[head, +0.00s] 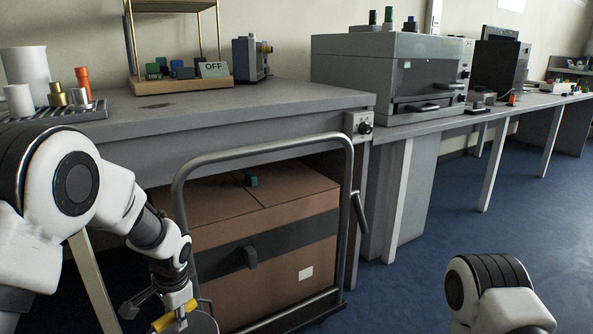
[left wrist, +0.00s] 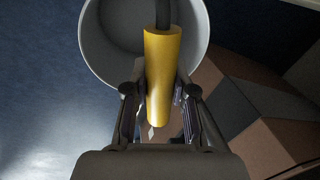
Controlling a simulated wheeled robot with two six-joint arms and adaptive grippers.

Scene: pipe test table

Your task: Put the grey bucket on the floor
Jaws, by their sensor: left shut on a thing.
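The grey bucket (left wrist: 110,45) shows in the left wrist view, its round opening facing the camera and its inside empty as far as I see. Its yellow handle grip (left wrist: 163,75) lies between the fingers of my left gripper (left wrist: 160,110), which is shut on it. In the head view my left gripper (head: 176,312) is at the bottom edge, with the yellow grip and a small part of the bucket (head: 203,324) below it. Most of the bucket is cut off there. The blue floor (left wrist: 45,90) shows beside the bucket; the gap beneath it cannot be told. My right gripper is out of view.
A large brown box (head: 225,205) on a cart with a metal rail (head: 265,148) stands close right of my left gripper, under the grey table (head: 250,98). The box also shows in the left wrist view (left wrist: 265,145). Open blue floor (head: 410,285) lies to the right.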

